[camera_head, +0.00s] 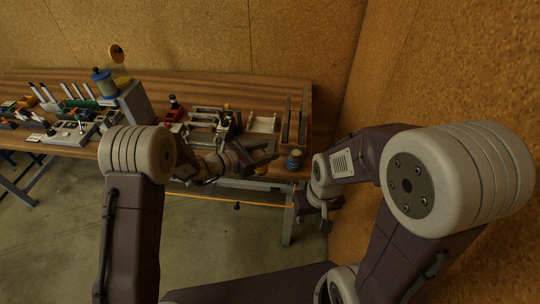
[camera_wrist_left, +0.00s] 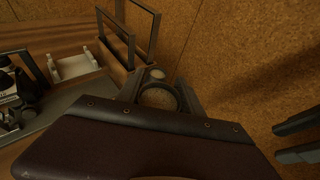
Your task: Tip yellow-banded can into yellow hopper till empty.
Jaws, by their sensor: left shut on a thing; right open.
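A small blue-grey can (camera_head: 294,161) with a lighter band is at the front right of the bench; the band's colour is hard to tell. My left gripper (camera_head: 278,157) is beside it, its fingers reaching toward it. In the left wrist view my left gripper (camera_wrist_left: 161,92) is shut around a round dark-rimmed can (camera_wrist_left: 158,100), whose mouth and tan inside show. My right gripper (camera_head: 314,207) is open and empty, below and right of the can.
Upright frames (camera_head: 293,122) and a white tray (camera_head: 263,123) are behind the can. Small parts crowd the bench's left. A cork wall (camera_head: 345,80) closes the right side.

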